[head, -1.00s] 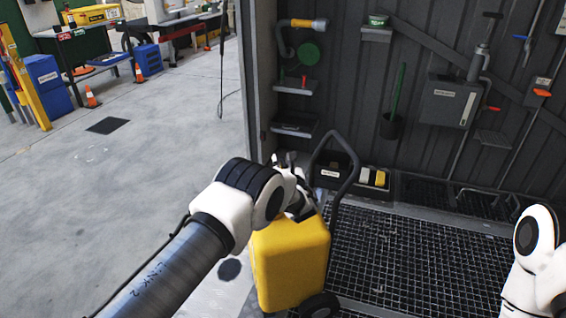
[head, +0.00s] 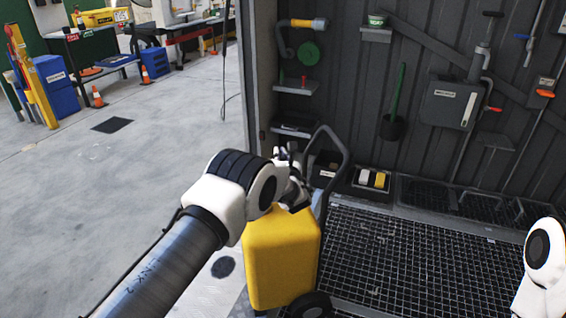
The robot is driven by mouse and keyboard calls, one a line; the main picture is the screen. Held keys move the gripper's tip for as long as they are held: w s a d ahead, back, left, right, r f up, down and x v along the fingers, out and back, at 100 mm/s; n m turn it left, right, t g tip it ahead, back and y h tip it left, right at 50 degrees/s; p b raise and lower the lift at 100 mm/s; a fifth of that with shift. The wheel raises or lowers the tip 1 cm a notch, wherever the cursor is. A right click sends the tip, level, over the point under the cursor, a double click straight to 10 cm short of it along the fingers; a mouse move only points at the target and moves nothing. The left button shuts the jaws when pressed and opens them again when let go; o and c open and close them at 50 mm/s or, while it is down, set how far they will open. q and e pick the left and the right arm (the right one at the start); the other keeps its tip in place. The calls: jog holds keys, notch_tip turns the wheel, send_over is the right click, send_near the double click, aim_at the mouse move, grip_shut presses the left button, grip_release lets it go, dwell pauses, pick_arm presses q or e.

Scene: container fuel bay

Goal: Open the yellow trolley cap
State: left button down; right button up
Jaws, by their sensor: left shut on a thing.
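The yellow trolley (head: 281,262) stands upright at the lower middle of the head view, with a dark wheel and a grey hoop handle (head: 345,165) at its right. My left gripper (head: 291,165) is at the trolley's top, behind my left wrist. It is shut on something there. The yellow trolley cap cannot be made out, as my wrist and gripper cover the top. My right arm shows at the right edge, but its gripper is out of view.
A grated floor (head: 400,260) lies right of the trolley. A low tray with small blocks (head: 371,179) stands behind it by the dark ribbed wall. A green brush in a black holder (head: 393,125) and a grey box (head: 451,105) hang there. Open concrete floor lies left.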

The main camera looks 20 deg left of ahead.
pick_arm(q)
jog(key=shift+a, duration=0.1)
jog(key=shift+d, duration=0.2)
jog(key=c, duration=1.3)
grip_release()
jog(key=shift+w, duration=0.15)
jog(key=shift+o, duration=0.2)
jog(key=v, duration=1.2)
jog(key=shift+o, duration=0.2)
